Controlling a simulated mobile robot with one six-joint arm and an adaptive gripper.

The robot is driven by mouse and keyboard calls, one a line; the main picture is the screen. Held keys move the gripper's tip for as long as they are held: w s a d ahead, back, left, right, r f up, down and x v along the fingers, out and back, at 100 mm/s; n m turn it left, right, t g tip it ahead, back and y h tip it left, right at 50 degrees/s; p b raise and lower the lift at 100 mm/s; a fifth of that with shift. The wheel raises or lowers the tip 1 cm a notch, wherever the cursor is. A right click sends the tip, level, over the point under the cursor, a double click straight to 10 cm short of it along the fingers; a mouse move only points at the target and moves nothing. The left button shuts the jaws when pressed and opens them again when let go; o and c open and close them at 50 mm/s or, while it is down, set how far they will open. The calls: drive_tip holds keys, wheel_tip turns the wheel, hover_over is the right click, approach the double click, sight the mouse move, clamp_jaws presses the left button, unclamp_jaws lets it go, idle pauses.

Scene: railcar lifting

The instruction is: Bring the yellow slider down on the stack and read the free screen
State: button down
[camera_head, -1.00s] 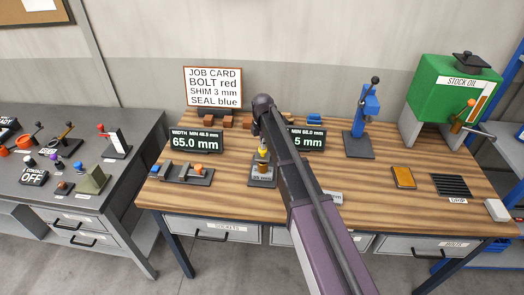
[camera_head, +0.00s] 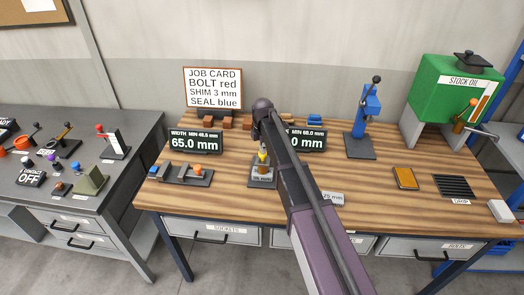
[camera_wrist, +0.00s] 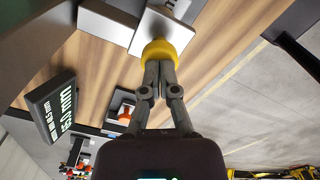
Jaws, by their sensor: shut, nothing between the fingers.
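The yellow slider (camera_head: 263,157) sits on the small gauge stand (camera_head: 262,184) at the middle of the wooden bench. In the wrist view the yellow slider (camera_wrist: 160,50) is right at the fingertips. My gripper (camera_wrist: 158,66) is shut with nothing between its fingers, its tips against or just over the slider; I cannot tell which. The stack under the slider is too small to make out. The left screen (camera_head: 195,141) reads 65.0 mm. The right screen (camera_head: 309,140) is partly covered by my arm; only "0 mm" shows of its reading.
A job card (camera_head: 213,88) stands at the back. A blue press (camera_head: 362,125), an orange pad (camera_head: 404,178) and a green oil tank (camera_head: 455,87) are to the right. Bare bench lies between them.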

drive_tip(key=shift+r, duration=0.15)
idle(0.5)
drive_tip(key=shift+r+p, duration=1.35)
drive_tip(key=shift+p, duration=0.2)
drive_tip(key=shift+r, duration=0.1)
wheel_tip(320, 180, up, 7)
drive_tip(key=p, duration=0.7)
drive_tip(key=s+d+f+m+b, duration=0.7)
drive_tip(key=s+d+m, duration=0.4)
drive_tip(key=s, duration=0.2)
drive_tip(key=s+d+f+m+b, duration=0.7)
drive_tip(key=s+d+m, duration=0.5)
drive_tip(key=s, duration=0.1)
drive_tip(key=shift+d+m, duration=0.2)
drive_tip(key=shift+m, duration=0.1)
